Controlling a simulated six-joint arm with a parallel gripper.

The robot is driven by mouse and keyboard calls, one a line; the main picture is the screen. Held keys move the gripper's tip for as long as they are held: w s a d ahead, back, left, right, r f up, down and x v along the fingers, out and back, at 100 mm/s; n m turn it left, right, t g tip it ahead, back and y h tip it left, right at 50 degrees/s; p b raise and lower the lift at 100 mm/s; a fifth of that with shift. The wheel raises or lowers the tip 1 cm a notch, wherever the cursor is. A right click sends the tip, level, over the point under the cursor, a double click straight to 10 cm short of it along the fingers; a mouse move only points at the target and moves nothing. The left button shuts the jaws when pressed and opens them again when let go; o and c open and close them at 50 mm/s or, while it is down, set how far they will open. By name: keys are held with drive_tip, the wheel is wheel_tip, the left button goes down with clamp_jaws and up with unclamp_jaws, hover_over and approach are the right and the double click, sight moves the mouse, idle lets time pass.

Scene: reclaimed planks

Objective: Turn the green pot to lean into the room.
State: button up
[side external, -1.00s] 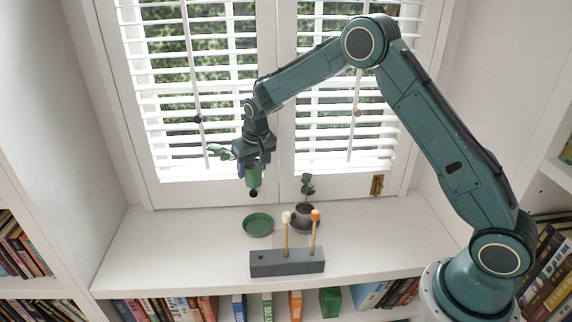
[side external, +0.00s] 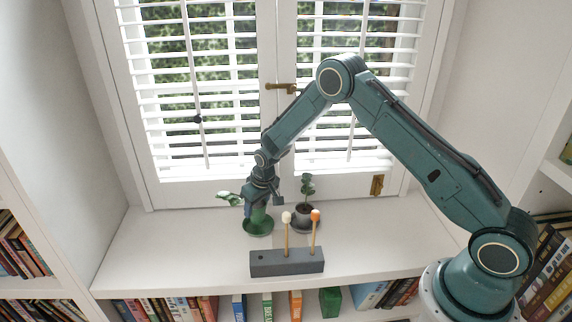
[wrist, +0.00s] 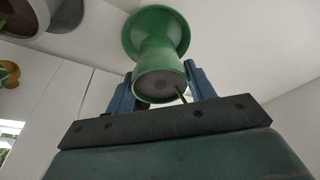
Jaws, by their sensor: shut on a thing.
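The green pot (side external: 259,216) is upright between the fingers of my gripper (side external: 260,203), which is shut on it. In the side view its plant (side external: 229,198) leans out to the left, towards the window side. The pot is at the green saucer (side external: 246,229), in it or just above it; I cannot tell whether they touch. In the wrist view the pot (wrist: 160,78) shows its dark soil between the two blue fingers, with the saucer (wrist: 155,14) around its far end. A thin stem shows at the soil's right edge.
A dark grey pot with a small plant (side external: 306,186) stands on a grey saucer close to the right. In front, a grey block (side external: 287,263) holds two upright sticks with a white and an orange tip. The sill's left side (side external: 170,245) is clear.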

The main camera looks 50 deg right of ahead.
drive_tip(key=shift+f, duration=0.1)
drive_tip(key=shift+f, duration=1.25)
drive_tip(key=o, duration=1.3)
drive_tip(key=shift+o, duration=0.2)
drive_tip(key=shift+f, duration=0.1)
drive_tip(key=shift+r, duration=0.2)
drive_tip(key=v, duration=1.3)
drive_tip(key=shift+r, duration=0.25)
